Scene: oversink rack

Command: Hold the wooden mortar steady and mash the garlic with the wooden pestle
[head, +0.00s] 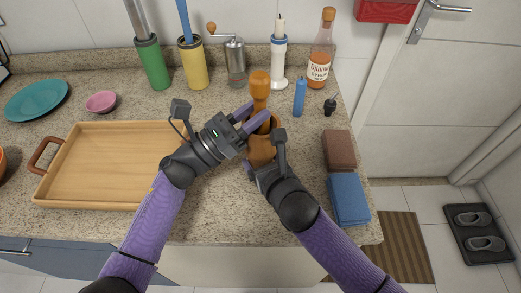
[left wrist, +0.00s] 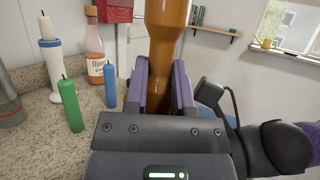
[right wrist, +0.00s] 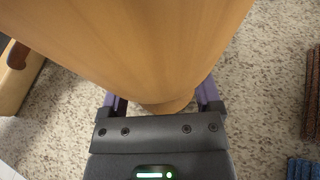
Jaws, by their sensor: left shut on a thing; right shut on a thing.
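The wooden pestle (head: 260,84) stands roughly upright above the wooden mortar (head: 262,153) on the counter. My left gripper (head: 254,120) is shut on the pestle, whose shaft also shows between the fingers in the left wrist view (left wrist: 167,45). My right gripper (head: 250,172) is shut on the mortar low down. The mortar's broad side fills the top of the right wrist view (right wrist: 140,40). The pestle's lower end and the mortar's inside are hidden by my left gripper. The garlic is not visible.
A wooden tray (head: 105,201) lies left of the mortar. A blue candle (head: 300,97), a syrup bottle (head: 322,50) and a pepper mill (head: 236,65) stand behind. A green candle (left wrist: 71,106) shows in the left wrist view. Brown (head: 339,149) and blue cloths (head: 348,198) lie at right.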

